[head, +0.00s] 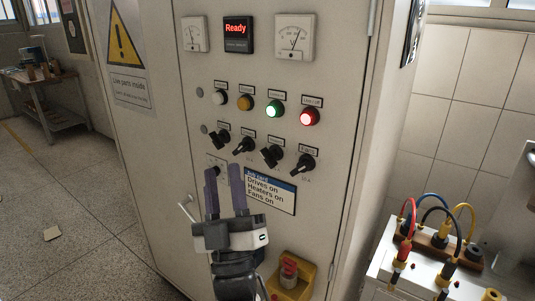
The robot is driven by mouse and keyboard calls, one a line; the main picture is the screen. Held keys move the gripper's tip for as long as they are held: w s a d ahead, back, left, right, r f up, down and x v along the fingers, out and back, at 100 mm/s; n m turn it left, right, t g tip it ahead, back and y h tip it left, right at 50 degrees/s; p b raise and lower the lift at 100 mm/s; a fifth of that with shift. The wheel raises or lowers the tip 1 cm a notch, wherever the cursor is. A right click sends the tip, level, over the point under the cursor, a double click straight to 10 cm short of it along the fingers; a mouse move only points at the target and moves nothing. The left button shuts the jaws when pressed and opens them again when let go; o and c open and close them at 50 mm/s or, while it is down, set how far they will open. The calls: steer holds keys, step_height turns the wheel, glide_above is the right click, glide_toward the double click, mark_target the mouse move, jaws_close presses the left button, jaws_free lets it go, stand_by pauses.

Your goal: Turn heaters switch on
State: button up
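The grey cabinet (335,130) carries a row of black rotary switches: the far left one (219,138), second (243,146), third (272,156) and far right one (303,163). Small labels sit above them, too small to read surely, so I cannot tell which is the heaters switch. The knobs point at differing angles. My gripper (223,170) is in front of the cabinet, below the left switches. Its two purple fingers point up and stand apart with an empty gap. No contact with a switch is visible.
A card (270,193) reads "Drives on, Heaters on, Fans on". Above the switches are lamps, with green (274,109) and red (310,117) lit. A display (237,34) reads "Ready". A red stop button (289,270) is low right; a cable bench (385,268) stands right.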

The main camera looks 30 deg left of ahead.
mark_target(268, 162)
steer(key=w+d+f+n+h, duration=0.1)
steer(key=w+d+f+h, duration=0.3)
steer(key=w+f+h, duration=0.5)
steer(key=w+a+r+p, duration=0.1)
steer(key=w, duration=0.1)
steer(key=w+a+r+y+p, duration=0.1)
steer(key=w+a+r, duration=0.1)
steer(key=w+a+r+y+p, duration=0.1)
steer(key=w+a, duration=0.1)
steer(key=w, duration=0.1)
steer(key=shift+r, duration=0.35)
steer(key=shift+w+a+r+p, duration=0.25)
steer(key=shift+w+a+p, duration=0.15)
steer(key=shift+w, duration=0.15)
steer(key=shift+f, duration=0.1)
jaws_close()
